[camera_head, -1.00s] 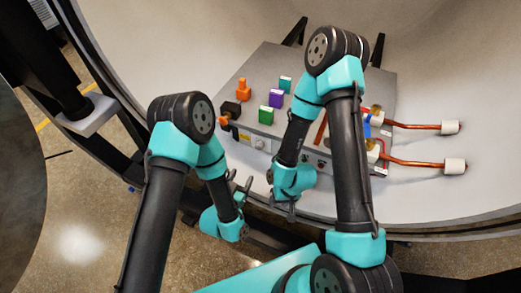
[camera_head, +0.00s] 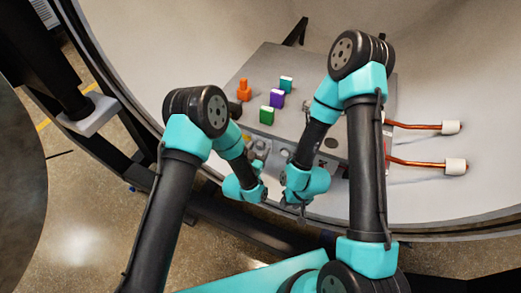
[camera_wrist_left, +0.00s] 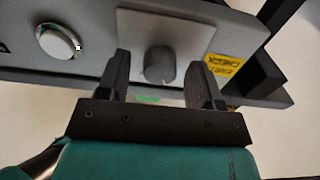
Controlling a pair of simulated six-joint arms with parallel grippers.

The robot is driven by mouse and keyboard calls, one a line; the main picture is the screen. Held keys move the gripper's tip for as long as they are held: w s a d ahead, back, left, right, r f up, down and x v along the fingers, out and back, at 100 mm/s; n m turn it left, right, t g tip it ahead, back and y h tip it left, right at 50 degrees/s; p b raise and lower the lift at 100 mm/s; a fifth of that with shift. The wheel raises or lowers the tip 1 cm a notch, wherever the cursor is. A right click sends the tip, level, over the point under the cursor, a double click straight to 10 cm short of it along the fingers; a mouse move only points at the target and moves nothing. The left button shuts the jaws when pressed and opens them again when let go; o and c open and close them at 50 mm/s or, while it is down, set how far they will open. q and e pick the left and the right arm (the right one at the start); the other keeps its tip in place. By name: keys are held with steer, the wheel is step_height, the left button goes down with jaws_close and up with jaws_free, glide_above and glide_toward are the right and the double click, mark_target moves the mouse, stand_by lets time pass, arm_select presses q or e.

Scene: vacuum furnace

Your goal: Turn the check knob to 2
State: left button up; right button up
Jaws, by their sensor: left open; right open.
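The check knob (camera_wrist_left: 160,64) is a dark grey round knob on a pale square plate in the left wrist view. A yellow label reading CHECK (camera_wrist_left: 226,70) is beside it, upside down in this view. A small light mark shows at the knob's lower edge; its setting cannot be read. My left gripper (camera_wrist_left: 159,76) is open, one finger on each side of the knob, with gaps visible. In the head view my left gripper (camera_head: 262,168) is at the front of the grey box (camera_head: 322,142). My right gripper (camera_head: 298,204) is open and empty, lower and to the right.
A white round button (camera_wrist_left: 57,41) is left of the knob plate in the wrist view. Orange (camera_head: 244,90), green (camera_head: 266,116), purple (camera_head: 276,98) and teal (camera_head: 286,84) pieces stand on the box. Copper rods (camera_head: 425,126) extend right. My right wrist is close beside the left.

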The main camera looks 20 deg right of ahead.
arm_select(q)
steer(key=shift+c, duration=0.3)
steer(key=c, duration=0.9)
steer(key=shift+o, duration=0.2)
steer(key=shift+m, duration=0.4)
steer(key=m, duration=0.9)
steer(key=shift+m, duration=0.3)
steer(key=m, duration=0.3)
steer(key=shift+a, duration=0.1)
steer(key=shift+m, duration=0.4)
